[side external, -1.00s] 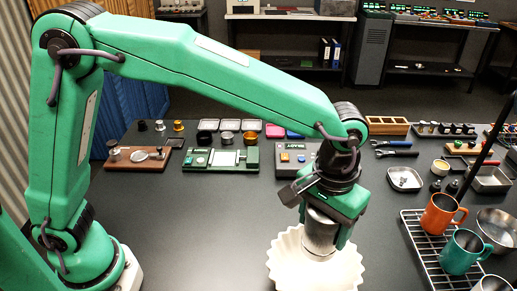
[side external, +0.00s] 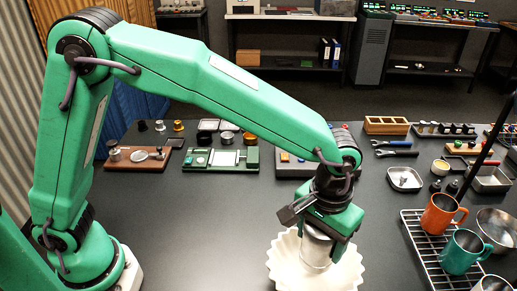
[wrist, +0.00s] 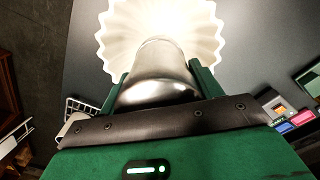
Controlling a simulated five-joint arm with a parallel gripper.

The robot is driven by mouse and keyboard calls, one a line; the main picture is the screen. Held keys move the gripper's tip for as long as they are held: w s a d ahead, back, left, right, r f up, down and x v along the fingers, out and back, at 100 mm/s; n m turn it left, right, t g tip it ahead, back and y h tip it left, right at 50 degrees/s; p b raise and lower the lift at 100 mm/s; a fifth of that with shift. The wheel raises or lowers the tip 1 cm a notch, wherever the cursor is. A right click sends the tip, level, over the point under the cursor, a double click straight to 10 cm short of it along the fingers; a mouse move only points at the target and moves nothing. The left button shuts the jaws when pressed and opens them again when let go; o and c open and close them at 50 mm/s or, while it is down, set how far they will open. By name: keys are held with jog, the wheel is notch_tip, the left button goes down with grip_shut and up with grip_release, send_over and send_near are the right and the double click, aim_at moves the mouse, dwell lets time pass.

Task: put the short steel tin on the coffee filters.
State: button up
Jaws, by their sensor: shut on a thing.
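The short steel tin (side external: 316,250) is a shiny silver cylinder held upright between the fingers of my gripper (side external: 333,228). My gripper is shut on it and points down. The coffee filters (side external: 345,274) are a white fluted bowl shape on the dark table, at the bottom middle of the side view. The tin is over the middle of the filters, its lower end inside their fluted rim in that view. I cannot tell whether it touches them. In the wrist view the tin (wrist: 158,72) sits between the green fingers, with the pale filters (wrist: 115,38) beyond it.
A wire rack (side external: 425,253) with an orange mug (side external: 440,214) and a teal mug (side external: 461,251) stands to the right. Green and brown tool boards (side external: 220,160) line the back. The table left of the filters is clear.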

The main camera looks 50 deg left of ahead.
jog(key=o, duration=1.1)
notch_tip(320, 180, up, 12)
jog(key=shift+f, duration=0.15)
jog(key=shift+r, duration=0.25)
jog(key=shift+a, duration=0.1)
